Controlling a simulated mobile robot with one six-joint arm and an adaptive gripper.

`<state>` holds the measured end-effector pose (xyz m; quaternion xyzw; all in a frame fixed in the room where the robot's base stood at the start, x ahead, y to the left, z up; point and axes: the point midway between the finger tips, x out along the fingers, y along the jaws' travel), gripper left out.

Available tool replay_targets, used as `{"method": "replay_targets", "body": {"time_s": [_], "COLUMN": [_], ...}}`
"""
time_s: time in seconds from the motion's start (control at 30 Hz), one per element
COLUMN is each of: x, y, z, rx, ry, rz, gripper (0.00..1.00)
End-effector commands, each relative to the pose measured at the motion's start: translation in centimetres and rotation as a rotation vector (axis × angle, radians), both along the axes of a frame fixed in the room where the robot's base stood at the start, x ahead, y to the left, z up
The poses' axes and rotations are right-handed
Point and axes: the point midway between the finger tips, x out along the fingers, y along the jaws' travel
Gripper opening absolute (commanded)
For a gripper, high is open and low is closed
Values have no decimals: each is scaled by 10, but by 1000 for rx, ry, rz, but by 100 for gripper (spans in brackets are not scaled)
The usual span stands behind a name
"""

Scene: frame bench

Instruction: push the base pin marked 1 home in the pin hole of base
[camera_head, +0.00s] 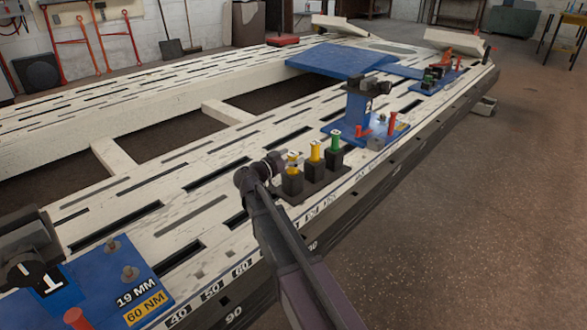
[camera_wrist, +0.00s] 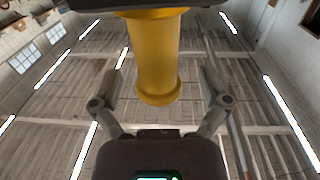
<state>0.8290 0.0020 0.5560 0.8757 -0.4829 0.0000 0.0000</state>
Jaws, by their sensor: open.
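My gripper (camera_head: 277,163) is beside the left end of a short row of pins on the bench's near edge. Another yellow pin (camera_head: 315,151) and a green pin (camera_head: 335,141) stand in the same row. In the wrist view my gripper (camera_wrist: 158,78) is open, a finger on each side of a yellow cylinder (camera_wrist: 156,55), with gaps showing. I cannot read which tag says 1. The pin hole is not clearly visible.
A blue tower (camera_head: 357,105) with red pins stands beyond the row. A blue plate (camera_head: 95,265) with grey bolts and a red pin lies at near left; a dark clamp there is marked 1. Open floor lies right.

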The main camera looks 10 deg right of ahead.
Motion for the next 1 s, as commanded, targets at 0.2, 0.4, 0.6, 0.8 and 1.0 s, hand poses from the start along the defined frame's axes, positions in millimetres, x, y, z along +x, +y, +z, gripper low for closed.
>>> {"method": "replay_targets", "body": {"time_s": [0.2, 0.4, 0.6, 0.8, 1.0], "x": [0, 0, 0, 0, 0], "y": [0, 0, 1, 1, 1], "z": [0, 0, 0, 0, 0], "rx": [0, 0, 0, -1, -1], "ry": [0, 0, 0, -1, -1], "rz": [0, 0, 0, 0, 1], "gripper": [96, 96, 39, 0, 0]}}
